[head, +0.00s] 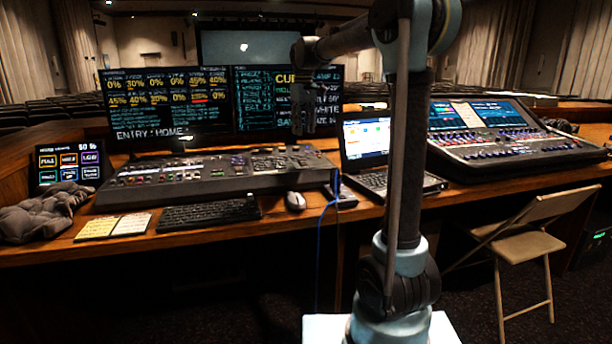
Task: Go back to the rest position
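My arm rises from its base at the lower right of the head view, bends at the top and reaches left. My gripper (303,128) hangs from its end, pointing down in front of the right monitor (262,105). It appears above the back of the lighting console (215,176), apart from the desk surface. It is dark against the screen, so I cannot tell whether its fingers are open or shut. I see nothing held in it.
The wooden desk (60,250) holds a keyboard (208,214), a mouse (295,200), a laptop (366,140), a tablet (68,165), note sheets (112,225) and grey cloth (45,212). An audio mixer (500,150) stands right. A folding chair (535,225) stands on the right-hand floor.

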